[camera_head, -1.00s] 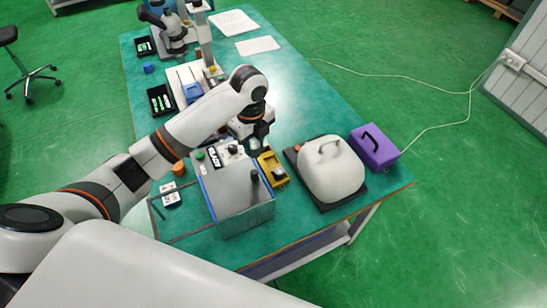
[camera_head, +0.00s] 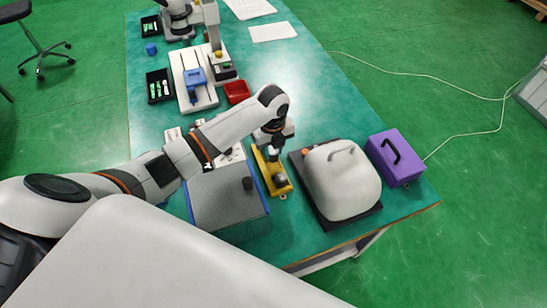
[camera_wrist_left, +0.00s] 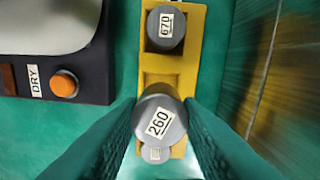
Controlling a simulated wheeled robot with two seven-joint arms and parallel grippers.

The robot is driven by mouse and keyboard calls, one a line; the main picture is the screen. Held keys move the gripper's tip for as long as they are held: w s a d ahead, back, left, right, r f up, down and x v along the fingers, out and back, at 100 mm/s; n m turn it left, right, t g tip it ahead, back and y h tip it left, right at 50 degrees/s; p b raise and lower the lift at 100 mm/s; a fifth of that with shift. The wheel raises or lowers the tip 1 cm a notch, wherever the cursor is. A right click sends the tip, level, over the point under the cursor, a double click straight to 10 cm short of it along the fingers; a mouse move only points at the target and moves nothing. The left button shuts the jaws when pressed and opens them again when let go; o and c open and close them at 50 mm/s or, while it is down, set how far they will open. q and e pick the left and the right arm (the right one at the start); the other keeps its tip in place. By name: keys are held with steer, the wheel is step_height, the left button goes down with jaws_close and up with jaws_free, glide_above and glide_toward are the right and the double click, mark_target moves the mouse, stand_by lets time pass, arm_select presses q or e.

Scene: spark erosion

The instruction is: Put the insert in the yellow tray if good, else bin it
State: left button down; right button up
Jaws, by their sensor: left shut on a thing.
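My left gripper (camera_head: 274,148) is above the yellow tray (camera_head: 266,172) in the head view. In the left wrist view, its two dark fingers (camera_wrist_left: 161,115) are shut on a grey cylindrical insert (camera_wrist_left: 160,120) labelled 260. The held insert is over the yellow tray (camera_wrist_left: 170,66); I cannot tell its height above it. A grey insert labelled 670 (camera_wrist_left: 166,28) stands in the compartment at the top of that view. Another grey labelled piece (camera_wrist_left: 155,153) shows at the lower end of the tray, partly hidden by the held insert. The middle compartment is partly covered. My right gripper is out of view.
A white-covered machine (camera_head: 340,180) on a dark base stands just right of the tray, a purple box (camera_head: 396,160) beyond it. A grey-topped box (camera_head: 228,195) is close on the left. A red bin (camera_head: 237,91) and a white stand (camera_head: 190,85) are farther back.

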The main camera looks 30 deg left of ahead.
mark_target(273, 158)
arm_select(q)
steer(key=shift+f, duration=0.35)
step_height(273, 158, down, 3)
steer(key=shift+f, duration=0.4)
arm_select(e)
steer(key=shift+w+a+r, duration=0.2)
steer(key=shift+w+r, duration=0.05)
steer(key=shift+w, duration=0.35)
arm_select(q)
steer(key=shift+f, duration=0.15)
steer(key=c, duration=1)
jaws_free()
